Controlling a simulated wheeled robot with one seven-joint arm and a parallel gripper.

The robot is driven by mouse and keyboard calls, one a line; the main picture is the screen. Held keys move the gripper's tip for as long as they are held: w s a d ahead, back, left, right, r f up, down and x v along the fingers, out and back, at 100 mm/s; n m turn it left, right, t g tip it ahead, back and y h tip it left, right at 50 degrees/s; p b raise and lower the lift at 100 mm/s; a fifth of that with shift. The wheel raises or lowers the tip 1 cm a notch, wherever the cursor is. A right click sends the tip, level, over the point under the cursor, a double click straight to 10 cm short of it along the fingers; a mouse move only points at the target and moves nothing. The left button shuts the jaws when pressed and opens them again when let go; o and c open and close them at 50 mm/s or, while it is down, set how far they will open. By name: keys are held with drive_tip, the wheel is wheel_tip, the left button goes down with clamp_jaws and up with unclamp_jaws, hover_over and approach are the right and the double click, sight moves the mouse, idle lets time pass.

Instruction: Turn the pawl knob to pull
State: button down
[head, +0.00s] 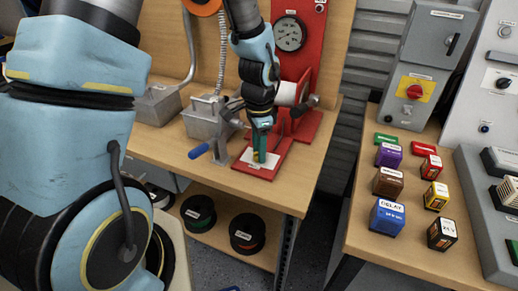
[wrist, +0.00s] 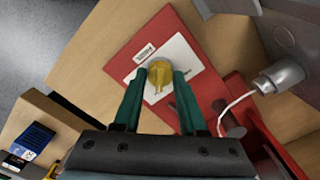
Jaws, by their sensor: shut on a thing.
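The pawl knob is a round yellow knob (wrist: 160,72) with a raised ridge, set on a white plate (wrist: 188,62) on a red base (wrist: 137,40). In the wrist view my gripper (wrist: 158,80) has its two teal fingers on either side of the knob, shut on it. In the head view my gripper (head: 260,160) points down at the red base (head: 283,157), and the fingers largely hide the knob.
A blue-handled lever (head: 199,151) sits left of my gripper, beside a grey metal box (head: 208,122). A red upright panel with a gauge (head: 289,34) stands behind. Coloured blocks, including a blue one (head: 387,217), stand on the right bench. Spools lie on the shelf below.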

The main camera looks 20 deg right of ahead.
drive_tip(key=shift+c, duration=2.3)
unclamp_jaws()
drive_tip(key=shift+r, duration=0.1)
wheel_tip(320, 180, up, 11)
drive_tip(key=b, duration=0.1)
drive_tip(key=shift+f, duration=0.2)
